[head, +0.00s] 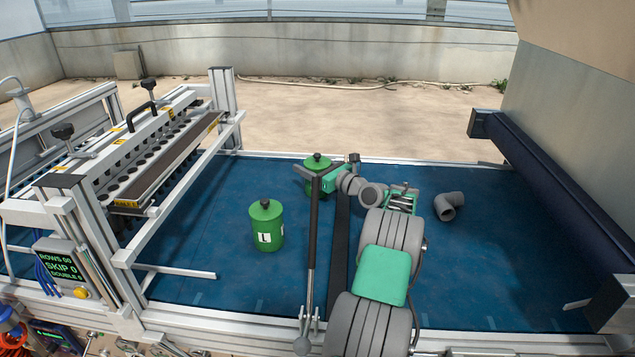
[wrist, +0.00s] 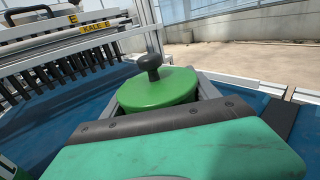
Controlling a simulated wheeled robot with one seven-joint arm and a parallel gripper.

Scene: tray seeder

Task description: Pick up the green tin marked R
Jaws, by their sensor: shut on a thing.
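A green tin (head: 317,162) with a round lid and a dark knob stands at the back of the blue bed. Its lid fills the middle of the wrist view (wrist: 158,90). My gripper (head: 323,178) is shut on this tin, with a grey finger on each side below the lid. No letter shows on it; its front is partly hidden by my gripper and a lever. It looks upright; I cannot tell whether it is clear of the bed. A second green tin (head: 266,226), marked L, stands nearer and to the left.
An upright lever (head: 311,240) with a dark grip rises in front of the held tin. The seeder frame (head: 150,170) stands at left. A grey pipe elbow (head: 448,206) lies right of my arm. A dark roller (head: 555,190) bounds the right side.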

